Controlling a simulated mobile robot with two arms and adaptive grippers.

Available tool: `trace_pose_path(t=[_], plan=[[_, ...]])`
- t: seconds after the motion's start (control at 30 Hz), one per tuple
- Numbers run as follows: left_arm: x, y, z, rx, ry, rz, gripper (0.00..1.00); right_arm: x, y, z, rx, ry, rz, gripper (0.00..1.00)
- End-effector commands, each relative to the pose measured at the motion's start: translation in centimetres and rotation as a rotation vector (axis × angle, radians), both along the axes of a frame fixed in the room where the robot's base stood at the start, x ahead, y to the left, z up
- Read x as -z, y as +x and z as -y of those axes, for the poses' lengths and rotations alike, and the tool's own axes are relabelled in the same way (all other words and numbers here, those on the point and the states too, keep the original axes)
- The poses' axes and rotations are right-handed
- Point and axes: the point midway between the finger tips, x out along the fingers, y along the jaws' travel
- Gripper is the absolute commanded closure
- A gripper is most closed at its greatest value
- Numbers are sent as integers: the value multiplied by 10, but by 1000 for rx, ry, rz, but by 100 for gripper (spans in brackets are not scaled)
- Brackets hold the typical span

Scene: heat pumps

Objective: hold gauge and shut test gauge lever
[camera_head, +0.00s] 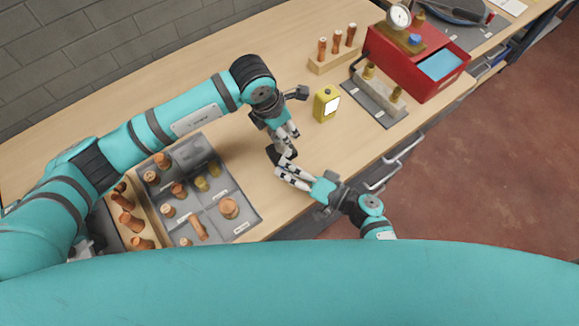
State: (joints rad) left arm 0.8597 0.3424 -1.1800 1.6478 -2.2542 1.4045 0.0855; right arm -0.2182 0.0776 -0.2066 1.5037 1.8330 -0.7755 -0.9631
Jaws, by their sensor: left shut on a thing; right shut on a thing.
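My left gripper (289,131) reaches down over the middle of the table, its fingers shut. My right gripper (283,170) comes from the front edge, its fingers shut and pointing left. A small dark object (277,153) lies between the two sets of fingertips, and both grippers appear shut on it. It is mostly covered by the fingers, so I cannot tell whether it is the test gauge or how its lever stands. Another round gauge with a white dial (398,16) stands upright at the red case, at the far right.
A grey sorting tray (250,215) with copper fittings lies left of the grippers. A yellow device (326,104), a grey plate with brass parts (380,103), a wooden block with copper pieces (335,60) and the red case (440,82) stand right. Bare tabletop lies between.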

Motion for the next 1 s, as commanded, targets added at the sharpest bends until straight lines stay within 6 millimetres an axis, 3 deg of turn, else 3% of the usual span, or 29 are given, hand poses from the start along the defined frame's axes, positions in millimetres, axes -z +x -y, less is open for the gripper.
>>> trace_pose_path(t=[0.63,0.67,0.83,1.0], plan=[[2,0,-2,-1,8,1,100,-6,0,-2,-5,54,-18,100],[2,0,-2,-1,8,1,100,-6,0,-2,-5,54,-18,84],[2,0,-2,-1,7,0,100,-5,0,-2,-3,52,-19,62],[2,0,-2,-1,6,-1,100,-3,0,-1,-2,49,-21,61]])
